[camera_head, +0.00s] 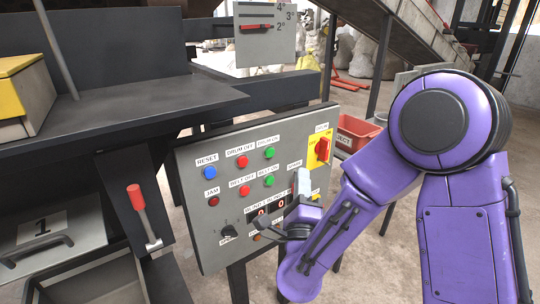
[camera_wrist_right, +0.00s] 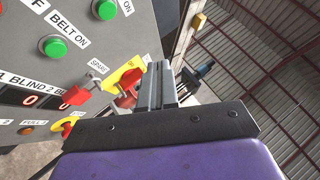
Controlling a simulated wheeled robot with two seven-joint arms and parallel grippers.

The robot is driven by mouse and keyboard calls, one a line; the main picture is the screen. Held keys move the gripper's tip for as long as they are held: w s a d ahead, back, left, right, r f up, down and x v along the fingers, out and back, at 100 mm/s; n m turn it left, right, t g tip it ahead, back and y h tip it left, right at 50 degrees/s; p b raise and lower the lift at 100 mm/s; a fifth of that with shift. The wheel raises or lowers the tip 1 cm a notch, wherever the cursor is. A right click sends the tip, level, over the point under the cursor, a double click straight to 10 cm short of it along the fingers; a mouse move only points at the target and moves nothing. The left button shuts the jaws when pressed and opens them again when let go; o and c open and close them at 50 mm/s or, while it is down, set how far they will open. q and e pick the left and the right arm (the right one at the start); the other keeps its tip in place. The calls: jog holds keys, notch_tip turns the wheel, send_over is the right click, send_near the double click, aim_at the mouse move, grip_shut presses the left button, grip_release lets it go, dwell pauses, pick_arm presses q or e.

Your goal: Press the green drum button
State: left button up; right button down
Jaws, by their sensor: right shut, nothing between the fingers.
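The green DRUM ON button (camera_head: 269,152) is in the upper row of the grey control panel (camera_head: 215,240), right of the red DRUM OFF button (camera_head: 242,161). A green button (camera_wrist_right: 104,9), apparently the same one, shows at the top edge of the right wrist view, above the green BELT ON button (camera_wrist_right: 54,46). My right gripper (camera_head: 303,182) is in front of the panel's right part, below and right of the drum button and apart from it. In the right wrist view its fingers (camera_wrist_right: 160,85) are shut and empty. My left gripper is out of view.
The green BELT ON button (camera_head: 269,180) sits just below. A red rotary switch (camera_head: 322,150) on a yellow plate is at the panel's right edge. A red-handled lever (camera_head: 137,198) stands left of the panel. A dark ledge (camera_head: 110,105) juts out above left.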

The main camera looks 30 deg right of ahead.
aim_at(270, 152)
jog(key=w, duration=0.8)
jog(key=shift+w+a+p, duration=0.35)
jog(key=shift+w, duration=0.05)
dwell(1.6)
jog(key=shift+w, duration=0.4)
